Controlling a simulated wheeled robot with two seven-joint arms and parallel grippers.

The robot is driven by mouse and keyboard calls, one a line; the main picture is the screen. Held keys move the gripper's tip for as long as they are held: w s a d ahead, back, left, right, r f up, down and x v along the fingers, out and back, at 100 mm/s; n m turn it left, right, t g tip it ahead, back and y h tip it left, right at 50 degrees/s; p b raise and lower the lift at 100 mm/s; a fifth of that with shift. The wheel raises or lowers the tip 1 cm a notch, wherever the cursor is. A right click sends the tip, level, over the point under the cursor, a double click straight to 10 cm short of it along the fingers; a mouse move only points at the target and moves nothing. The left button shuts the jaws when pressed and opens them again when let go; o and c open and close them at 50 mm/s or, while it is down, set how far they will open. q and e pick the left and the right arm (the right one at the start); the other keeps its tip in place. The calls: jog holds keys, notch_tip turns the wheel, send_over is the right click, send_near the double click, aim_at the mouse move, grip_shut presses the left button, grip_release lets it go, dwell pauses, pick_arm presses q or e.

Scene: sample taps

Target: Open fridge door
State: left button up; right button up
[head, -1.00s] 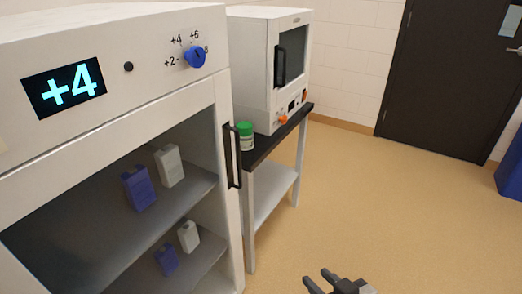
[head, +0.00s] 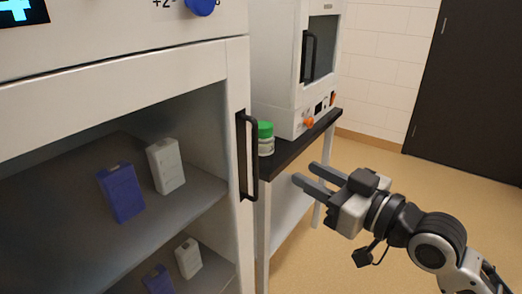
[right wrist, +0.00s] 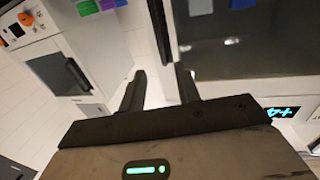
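The fridge (head: 120,75) is the white cabinet at the left of the head view. Its glass-fronted door looks shut. A black vertical handle (head: 251,155) is on the door's right edge. My right gripper (head: 304,171) is open and empty, to the right of the handle and apart from it, with its fingers pointing left toward it. In the right wrist view my open fingers (right wrist: 160,85) show with nothing between them. A dark bar beyond the fingertips looks like the handle (right wrist: 158,28). My left gripper is not in view.
Blue and white cartons (head: 121,193) stand on the fridge shelves. To the right is a black-topped table (head: 290,150) with a green-lidded jar (head: 265,138) and a white appliance (head: 277,65). Floor (head: 470,200) is clear at the right, before a dark room door (head: 470,90).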

aim_at(257, 147)
jog(key=x, duration=1.3)
jog(key=shift+w, duration=0.1)
grip_shut()
